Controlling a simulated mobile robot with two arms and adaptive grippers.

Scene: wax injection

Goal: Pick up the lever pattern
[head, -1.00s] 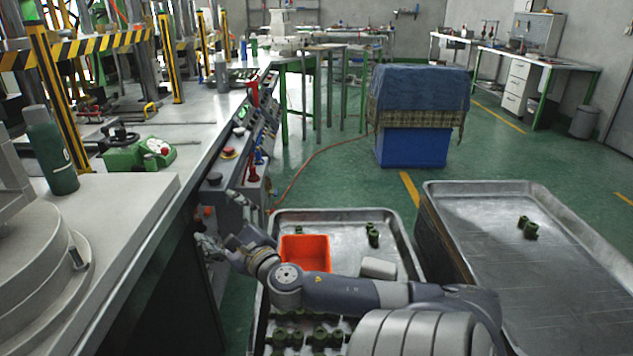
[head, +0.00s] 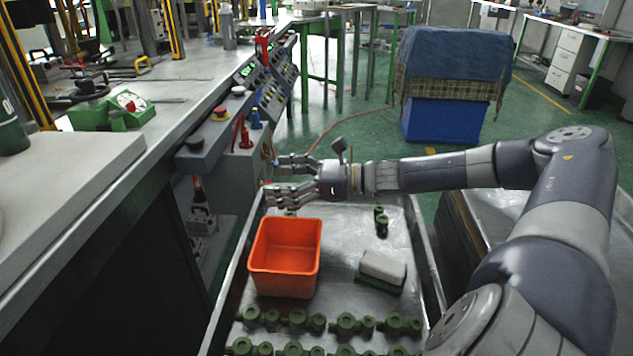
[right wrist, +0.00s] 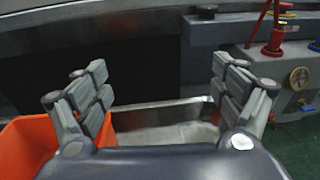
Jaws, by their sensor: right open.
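Several dark green patterns lie in the metal tray (head: 428,275). Rows of knobbed green patterns (head: 347,324) lie along its near end. A small upright green pattern (head: 381,221) stands apart near the back right. I cannot tell for sure which one is the lever pattern. My right gripper (head: 277,177) is open and empty, above the tray's back left, beyond the orange bin. In the right wrist view its fingers (right wrist: 160,78) are spread wide with nothing between them. My left gripper is not in view.
An orange bin (head: 286,258) stands in the tray's left part. A white block on a green base (head: 383,268) sits at the right. The machine bench (head: 160,150) borders the tray on the left. A second metal tray (head: 478,205) is behind my right arm. The tray's middle is clear.

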